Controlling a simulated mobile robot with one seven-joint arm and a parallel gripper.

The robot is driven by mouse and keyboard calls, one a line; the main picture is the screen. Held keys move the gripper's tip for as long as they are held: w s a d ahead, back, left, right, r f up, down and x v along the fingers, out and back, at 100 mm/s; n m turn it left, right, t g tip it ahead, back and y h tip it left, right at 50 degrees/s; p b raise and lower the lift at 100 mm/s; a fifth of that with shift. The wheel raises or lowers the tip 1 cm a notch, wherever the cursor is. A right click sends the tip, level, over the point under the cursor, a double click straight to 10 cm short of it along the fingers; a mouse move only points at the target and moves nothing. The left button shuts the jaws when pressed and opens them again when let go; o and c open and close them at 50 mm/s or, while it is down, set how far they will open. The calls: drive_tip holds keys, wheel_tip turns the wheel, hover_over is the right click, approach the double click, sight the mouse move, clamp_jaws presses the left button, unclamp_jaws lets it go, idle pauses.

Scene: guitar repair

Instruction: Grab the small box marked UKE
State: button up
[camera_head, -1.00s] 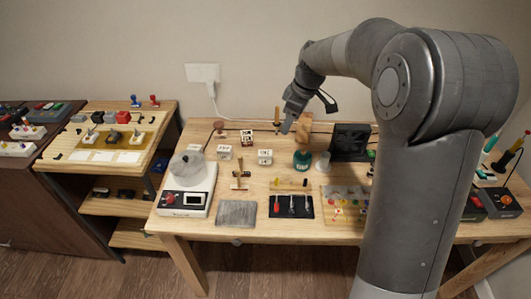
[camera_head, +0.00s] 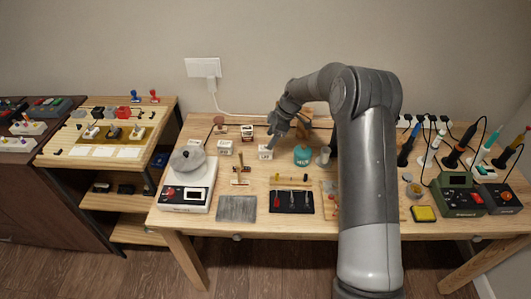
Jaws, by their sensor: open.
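Several small white boxes with dark lettering stand toward the back of the wooden workbench. One white box (camera_head: 265,153) stands right below my gripper (camera_head: 271,136). A second white box (camera_head: 225,148) stands to its left, and a brown-and-white box (camera_head: 247,132) stands behind and between them. The lettering is too small to read, so I cannot tell which is marked UKE. My gripper is open, pointing down, with its fingers just above and behind the nearest white box. I cannot tell whether they touch it. It holds nothing that I can see.
A teal jar (camera_head: 302,156) stands close to the right of the box. A wooden cross-shaped piece (camera_head: 240,175) and a black tool mat (camera_head: 291,201) lie in front. A scale (camera_head: 187,190) is at the left. My arm covers the bench right of centre.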

sight(265, 148)
drive_tip(key=x, duration=0.7)
drive_tip(key=shift+s+d, duration=0.1)
drive_tip(key=shift+d, duration=0.05)
drive_tip(key=shift+c, duration=0.4)
drive_tip(key=c, duration=1)
drive_tip(key=shift+r, duration=0.1)
